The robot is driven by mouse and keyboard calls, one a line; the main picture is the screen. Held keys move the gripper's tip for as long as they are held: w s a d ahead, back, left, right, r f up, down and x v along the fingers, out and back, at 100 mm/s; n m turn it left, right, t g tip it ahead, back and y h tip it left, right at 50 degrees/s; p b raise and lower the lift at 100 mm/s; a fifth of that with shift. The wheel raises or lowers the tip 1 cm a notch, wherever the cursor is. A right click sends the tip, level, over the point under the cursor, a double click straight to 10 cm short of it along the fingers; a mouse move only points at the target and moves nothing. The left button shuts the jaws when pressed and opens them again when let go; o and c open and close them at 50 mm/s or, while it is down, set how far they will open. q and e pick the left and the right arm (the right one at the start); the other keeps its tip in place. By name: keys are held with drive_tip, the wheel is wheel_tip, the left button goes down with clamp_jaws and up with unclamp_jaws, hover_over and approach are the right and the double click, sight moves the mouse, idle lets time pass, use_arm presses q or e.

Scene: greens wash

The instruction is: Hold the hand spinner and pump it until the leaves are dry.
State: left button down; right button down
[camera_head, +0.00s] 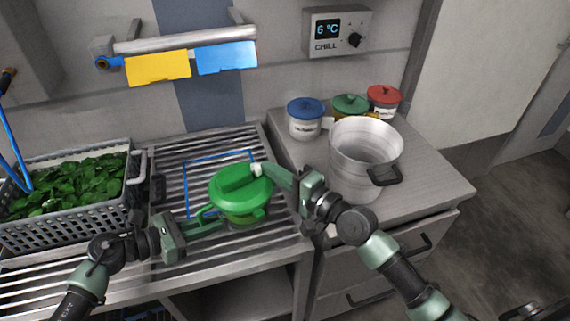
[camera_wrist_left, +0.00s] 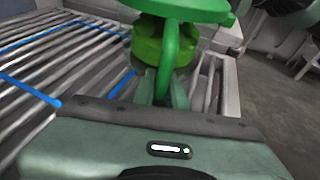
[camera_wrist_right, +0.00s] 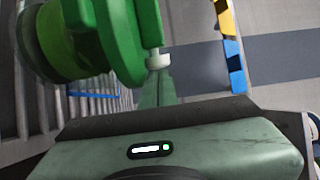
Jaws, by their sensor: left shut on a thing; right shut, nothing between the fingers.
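My left gripper (camera_head: 212,226) is shut on the spinner's side handle, which shows in the left wrist view (camera_wrist_left: 172,55). My right gripper (camera_head: 268,172) is shut with nothing between its fingers. Its fingertips are at the white knob (camera_head: 256,169) on the end of the lid's green lever; the knob also shows in the right wrist view (camera_wrist_right: 158,60). Whether they touch it I cannot tell. The leaves inside the spinner are hidden by the lid and green bowl.
A grey crate (camera_head: 75,228) of green leaves stands at the left. A large metal pot (camera_head: 362,160) stands on the right counter, with blue-, green- and red-lidded tubs behind it. Yellow and blue cloths (camera_head: 158,68) hang from a wall rail. A chill panel (camera_head: 338,32) shows 6 °C.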

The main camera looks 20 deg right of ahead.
use_arm(q)
drive_tip(key=shift+d, duration=0.1)
use_arm(e)
drive_tip(key=shift+s+a+f, duration=0.1)
drive_tip(key=shift+a, duration=0.05)
drive_tip(key=v, duration=1)
idle(0.7)
use_arm(q)
drive_tip(key=c, duration=1.4)
unclamp_jaws()
drive_tip(key=shift+o, duration=0.2)
